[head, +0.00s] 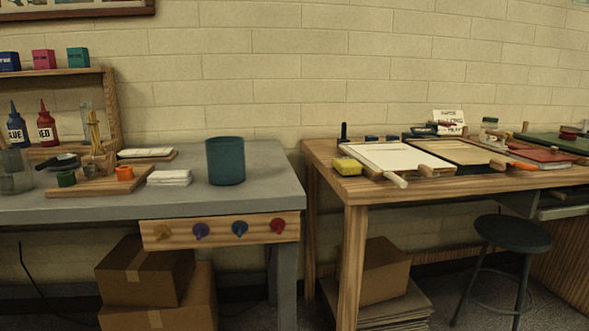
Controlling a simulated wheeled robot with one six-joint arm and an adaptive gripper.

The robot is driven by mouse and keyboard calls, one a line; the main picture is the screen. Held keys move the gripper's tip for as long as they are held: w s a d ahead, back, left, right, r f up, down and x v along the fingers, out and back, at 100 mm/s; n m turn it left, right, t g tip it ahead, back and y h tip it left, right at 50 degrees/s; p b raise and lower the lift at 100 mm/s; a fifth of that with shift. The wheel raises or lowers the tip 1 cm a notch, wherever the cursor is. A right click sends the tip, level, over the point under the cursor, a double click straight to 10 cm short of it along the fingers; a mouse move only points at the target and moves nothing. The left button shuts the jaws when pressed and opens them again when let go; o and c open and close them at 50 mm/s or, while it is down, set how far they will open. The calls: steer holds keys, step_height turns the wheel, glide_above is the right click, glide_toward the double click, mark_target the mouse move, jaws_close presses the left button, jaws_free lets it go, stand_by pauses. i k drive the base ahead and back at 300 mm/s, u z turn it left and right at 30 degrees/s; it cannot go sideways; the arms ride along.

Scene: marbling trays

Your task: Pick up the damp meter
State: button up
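I cannot make out for certain which thing is the damp meter; the small items are too small or partly hidden in the head view. A slim dark upright object (343,132) stands at the back left corner of the wooden table (354,195). Small dark blue items (372,138) lie to its right along the back. A dark, low item (447,129) sits farther right, in front of a handwritten card (448,117). My gripper is not in view.
Trays (400,158) and a yellow sponge (347,166) crowd the wooden table. A grey bench (265,165) at left holds a teal bucket (226,162), folded white cloths (169,177) and bottles. A stool (513,234) and cardboard boxes (146,275) take floor room.

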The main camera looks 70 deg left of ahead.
mark_target(347, 167)
steer(key=u, duration=2.15)
